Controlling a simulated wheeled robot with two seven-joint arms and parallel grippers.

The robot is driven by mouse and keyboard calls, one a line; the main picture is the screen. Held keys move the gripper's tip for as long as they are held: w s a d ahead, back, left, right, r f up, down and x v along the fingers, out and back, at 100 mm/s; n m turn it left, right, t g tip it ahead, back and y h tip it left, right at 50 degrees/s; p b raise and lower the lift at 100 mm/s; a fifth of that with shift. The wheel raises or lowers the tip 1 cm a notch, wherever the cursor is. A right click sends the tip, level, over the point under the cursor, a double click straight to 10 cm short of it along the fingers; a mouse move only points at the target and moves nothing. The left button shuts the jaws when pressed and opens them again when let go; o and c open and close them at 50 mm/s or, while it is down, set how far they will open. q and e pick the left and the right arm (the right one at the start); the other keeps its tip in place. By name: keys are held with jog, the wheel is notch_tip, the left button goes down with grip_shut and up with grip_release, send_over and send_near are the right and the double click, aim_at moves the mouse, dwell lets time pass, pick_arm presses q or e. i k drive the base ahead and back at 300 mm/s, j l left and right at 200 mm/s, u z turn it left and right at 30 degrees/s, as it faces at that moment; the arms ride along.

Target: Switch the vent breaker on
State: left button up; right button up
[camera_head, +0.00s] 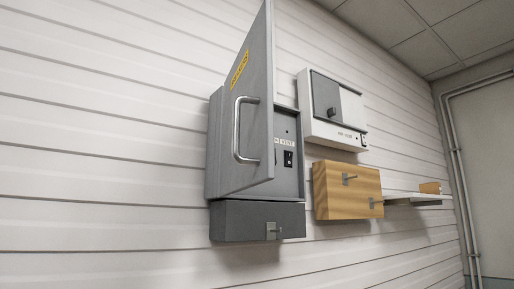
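A grey breaker box (290,180) is fixed to the wall with its door (245,110) swung open toward me. The door has a silver bar handle (238,130) and a yellow label. Inside, a small black switch (288,158) sits under a label that reads "VENT". The switch is too small to tell which way it is set. The door hides the left part of the panel. Neither of my grippers is in view.
Below the box is a dark grey box (245,222) with a small metal latch. To the right are a white cabinet (350,105) with a black knob, a wooden board (335,198) with hooks, and a shelf (415,197) holding a small wooden block (430,188).

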aim_at(288, 155)
jog(key=i+l, duration=0.1)
jog(key=l, duration=0.35)
jog(key=i+l, duration=0.15)
jog(key=l, duration=0.25)
jog(key=i+l, duration=0.1)
jog(key=l, duration=0.35)
jog(key=i+l, duration=0.1)
jog(key=l, duration=0.35)
jog(key=l+u, duration=0.2)
jog(key=u, duration=1.25)
jog(key=i+l, duration=0.05)
jog(key=l, duration=0.05)
